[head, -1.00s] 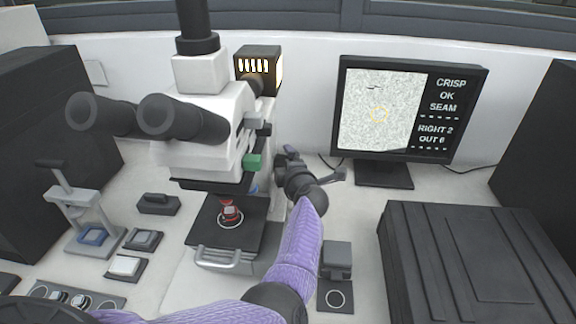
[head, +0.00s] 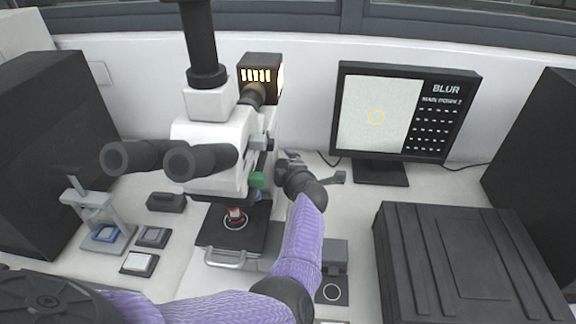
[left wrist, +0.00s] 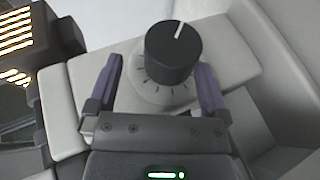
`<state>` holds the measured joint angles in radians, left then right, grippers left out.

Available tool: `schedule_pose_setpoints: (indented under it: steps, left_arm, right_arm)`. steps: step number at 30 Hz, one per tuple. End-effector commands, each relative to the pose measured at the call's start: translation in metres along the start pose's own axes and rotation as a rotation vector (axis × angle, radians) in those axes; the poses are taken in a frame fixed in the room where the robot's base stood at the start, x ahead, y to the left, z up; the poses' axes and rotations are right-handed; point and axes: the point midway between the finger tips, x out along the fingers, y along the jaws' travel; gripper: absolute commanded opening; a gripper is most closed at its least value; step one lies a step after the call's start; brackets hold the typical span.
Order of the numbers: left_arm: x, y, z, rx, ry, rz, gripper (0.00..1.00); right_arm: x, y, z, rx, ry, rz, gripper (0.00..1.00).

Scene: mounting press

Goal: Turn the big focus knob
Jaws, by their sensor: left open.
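The big focus knob (left wrist: 173,52) shows in the left wrist view as a dark round cap with a white pointer line, on a pale dial with tick marks. My left gripper (left wrist: 160,78) is open, one purple finger on each side of the knob; the left finger stands clear, and I cannot tell whether the right one touches. In the head view my left gripper (head: 289,163) is at the right side of the white microscope (head: 215,135), and the knob is hidden there. My right gripper is out of view.
The lamp housing (head: 260,72) is behind the microscope. A red objective is over the dark stage (head: 250,232). A small grey block (head: 334,252) stands just right of my arm, and a large black case (head: 460,262) lies farther right. Small trays and a press stand left.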

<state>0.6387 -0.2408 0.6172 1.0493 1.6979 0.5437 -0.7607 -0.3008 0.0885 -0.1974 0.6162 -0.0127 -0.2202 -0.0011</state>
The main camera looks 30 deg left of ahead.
Motion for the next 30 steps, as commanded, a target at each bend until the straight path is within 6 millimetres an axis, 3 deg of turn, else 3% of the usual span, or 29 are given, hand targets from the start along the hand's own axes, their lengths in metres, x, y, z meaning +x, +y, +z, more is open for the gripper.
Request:
schedule_pose_setpoints:
  steps: [1, 6, 30]
  left_arm:
    - [-0.001, 0.013, -0.002, -0.001, 0.003, 0.023, 1.00]
    - [-0.012, 0.027, 0.000, -0.005, 0.000, 0.022, 1.00]
    - [-0.062, 0.078, 0.008, -0.007, -0.001, 0.003, 1.00]
  right_arm:
    - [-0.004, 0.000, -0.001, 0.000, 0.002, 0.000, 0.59]
    - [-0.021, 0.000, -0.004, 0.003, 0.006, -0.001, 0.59]
    - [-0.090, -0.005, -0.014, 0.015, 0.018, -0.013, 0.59]
